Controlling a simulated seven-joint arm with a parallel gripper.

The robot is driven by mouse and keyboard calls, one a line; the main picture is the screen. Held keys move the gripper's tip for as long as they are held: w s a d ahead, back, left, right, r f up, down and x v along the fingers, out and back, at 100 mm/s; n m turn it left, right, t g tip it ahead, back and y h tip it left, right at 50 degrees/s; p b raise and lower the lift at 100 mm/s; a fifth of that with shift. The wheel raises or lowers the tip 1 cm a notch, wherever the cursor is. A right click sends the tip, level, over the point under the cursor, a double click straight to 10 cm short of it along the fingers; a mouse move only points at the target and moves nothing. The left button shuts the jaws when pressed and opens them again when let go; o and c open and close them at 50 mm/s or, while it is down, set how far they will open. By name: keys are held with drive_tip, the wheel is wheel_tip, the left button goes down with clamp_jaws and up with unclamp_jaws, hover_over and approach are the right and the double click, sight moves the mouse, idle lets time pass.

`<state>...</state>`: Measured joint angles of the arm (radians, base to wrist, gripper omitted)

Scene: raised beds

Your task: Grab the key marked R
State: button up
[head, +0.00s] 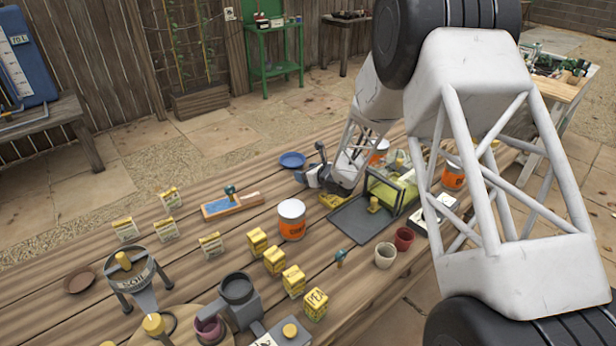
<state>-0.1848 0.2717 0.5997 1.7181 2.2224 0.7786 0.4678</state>
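I cannot make out a key marked R in the head view; any lettering that small is not legible. A small teal-topped piece (340,257) stands on the table right of the yellow boxes. Another teal-topped piece (230,191) is on a wooden tray with a blue inset (233,206). I cannot tell whether either is a key. My gripper (306,178) is low over the far middle of the table, near a blue dish (292,160) and a yellow item (333,201). Its fingers are small and dark, so their opening and any held thing are unclear.
An orange-labelled can (291,220) stands in front of my gripper. A dark tray (352,224) with a yellow-green clear box (392,194) is to its right. Pots (385,255), yellow boxes (275,260), seed packets (167,230) and a hopper (135,285) crowd the table. My arm hides the right side.

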drive_tip(key=shift+w+a+f, duration=0.25)
drive_tip(key=shift+w+a, duration=0.1)
drive_tip(key=shift+a, duration=0.05)
idle(0.4)
drive_tip(key=c, duration=1)
drive_tip(key=shift+r, duration=0.2)
drive_tip(key=shift+r, duration=1.45)
drive_tip(key=shift+s+d+r, duration=0.1)
drive_tip(key=shift+s+r, duration=0.1)
drive_tip(key=shift+s, duration=0.1)
drive_tip(key=s+d, duration=0.1)
drive_tip(key=s, duration=0.4)
drive_tip(key=s+d+r, duration=0.1)
drive_tip(key=s+d, duration=0.1)
drive_tip(key=s, duration=0.2)
drive_tip(key=s+d, duration=0.1)
drive_tip(key=s, duration=0.4)
drive_tip(key=shift+s+d+r, duration=0.15)
drive_tip(key=shift+s+d, duration=0.1)
drive_tip(key=shift+s, duration=0.1)
